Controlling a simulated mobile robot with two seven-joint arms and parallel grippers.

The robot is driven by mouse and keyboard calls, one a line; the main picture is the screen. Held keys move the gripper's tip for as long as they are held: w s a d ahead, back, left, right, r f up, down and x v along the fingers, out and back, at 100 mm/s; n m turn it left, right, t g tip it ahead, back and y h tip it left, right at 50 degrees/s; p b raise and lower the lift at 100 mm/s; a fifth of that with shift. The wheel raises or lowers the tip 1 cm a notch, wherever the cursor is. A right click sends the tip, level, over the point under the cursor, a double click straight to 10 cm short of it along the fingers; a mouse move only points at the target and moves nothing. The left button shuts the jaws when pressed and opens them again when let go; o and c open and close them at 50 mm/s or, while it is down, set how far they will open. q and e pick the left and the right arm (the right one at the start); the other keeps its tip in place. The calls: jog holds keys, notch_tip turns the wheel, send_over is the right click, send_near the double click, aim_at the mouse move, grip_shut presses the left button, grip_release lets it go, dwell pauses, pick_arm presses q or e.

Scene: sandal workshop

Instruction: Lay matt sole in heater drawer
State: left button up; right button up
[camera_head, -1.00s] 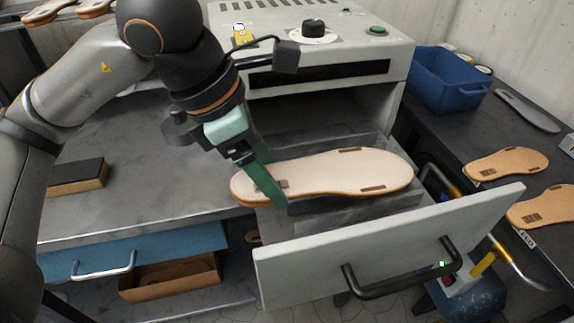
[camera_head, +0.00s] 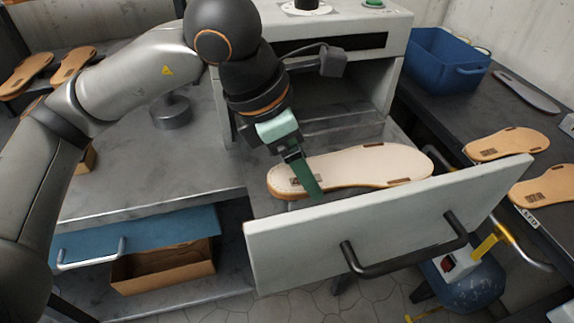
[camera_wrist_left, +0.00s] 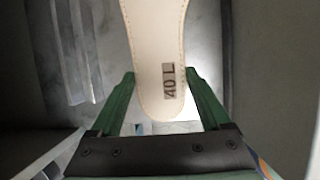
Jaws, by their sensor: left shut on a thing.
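The matt sole (camera_head: 365,163) is pale cream with a tan edge and small dark patches. My left gripper (camera_head: 301,184) is shut on its heel end, one green finger on each side. In the left wrist view the sole (camera_wrist_left: 156,45) lies between the fingers of the gripper (camera_wrist_left: 162,78), with a "40 L" mark on the heel. The heater drawer (camera_head: 390,222) is pulled open, and the sole lies level over its inside, behind the front panel. I cannot tell whether the sole touches the drawer floor. My right gripper is not in view.
The heater (camera_head: 400,50) stands behind the drawer. A blue crate (camera_head: 447,68), a grey sole (camera_head: 527,91) and tan soles (camera_head: 507,144) are on the right table. More tan soles (camera_head: 73,66) lie far left.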

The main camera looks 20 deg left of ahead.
pick_arm(q)
jog(key=shift+w+d, duration=0.1)
jog(key=shift+d, duration=0.1)
jog(key=shift+f, duration=0.2)
dwell(0.4)
jog(key=o, duration=1.3)
jog(key=shift+p+v, duration=0.45)
jog(key=shift+v, duration=5.85)
